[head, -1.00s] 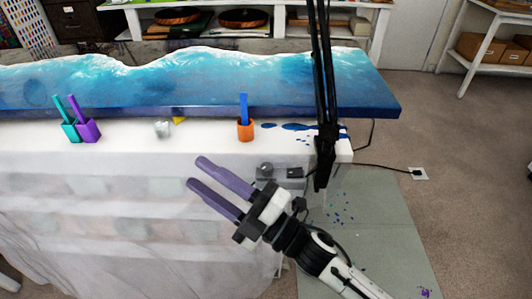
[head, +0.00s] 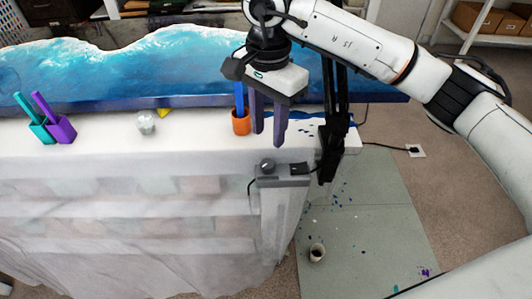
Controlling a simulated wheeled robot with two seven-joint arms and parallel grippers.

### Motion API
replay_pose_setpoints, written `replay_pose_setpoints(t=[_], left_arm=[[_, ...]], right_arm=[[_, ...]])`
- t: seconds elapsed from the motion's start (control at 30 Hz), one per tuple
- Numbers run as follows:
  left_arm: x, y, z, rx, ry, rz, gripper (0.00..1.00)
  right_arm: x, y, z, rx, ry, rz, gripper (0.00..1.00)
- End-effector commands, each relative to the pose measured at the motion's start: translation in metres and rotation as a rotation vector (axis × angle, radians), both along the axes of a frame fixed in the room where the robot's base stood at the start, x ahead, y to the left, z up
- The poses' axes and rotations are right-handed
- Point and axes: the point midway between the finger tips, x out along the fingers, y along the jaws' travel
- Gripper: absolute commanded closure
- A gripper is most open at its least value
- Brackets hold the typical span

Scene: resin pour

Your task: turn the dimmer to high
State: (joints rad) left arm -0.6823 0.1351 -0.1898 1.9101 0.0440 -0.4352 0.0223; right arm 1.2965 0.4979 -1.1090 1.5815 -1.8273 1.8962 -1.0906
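A dark round knob (head: 267,165), which looks like the dimmer, sits on a grey mount at the table's front edge. A small pale mark shows on it, but its setting is too small to read. A dark box with a switch (head: 299,168) is just right of it. My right gripper (head: 269,139) points down above the knob, its two purple fingers apart with nothing between them. The fingertips show just above the knob in the picture and appear not to touch it. My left gripper is not in view.
An orange holder (head: 241,123) with a blue stick stands close left of my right fingers. The black lamp arm (head: 332,130) stands close right.

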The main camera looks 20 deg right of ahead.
Motion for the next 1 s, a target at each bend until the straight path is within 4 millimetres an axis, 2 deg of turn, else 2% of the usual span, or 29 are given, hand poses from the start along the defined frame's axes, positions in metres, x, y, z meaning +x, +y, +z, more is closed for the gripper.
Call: replay_pose_setpoints(t=[0.3,0.5,0.67,0.9,1.0], left_arm=[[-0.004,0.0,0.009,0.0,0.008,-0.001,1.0],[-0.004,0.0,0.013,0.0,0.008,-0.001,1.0],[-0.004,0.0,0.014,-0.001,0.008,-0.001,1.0],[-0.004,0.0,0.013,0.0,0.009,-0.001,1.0],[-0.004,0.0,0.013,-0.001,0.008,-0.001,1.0]], right_arm=[[-0.002,0.001,-0.057,0.004,0.008,0.0,0.66],[-0.002,0.002,-0.084,0.005,0.005,0.001,0.66],[-0.002,0.002,-0.093,0.007,0.004,0.001,0.66],[-0.001,0.002,-0.094,0.007,0.003,0.001,0.66],[-0.001,0.002,-0.094,0.007,0.003,0.001,0.81]])
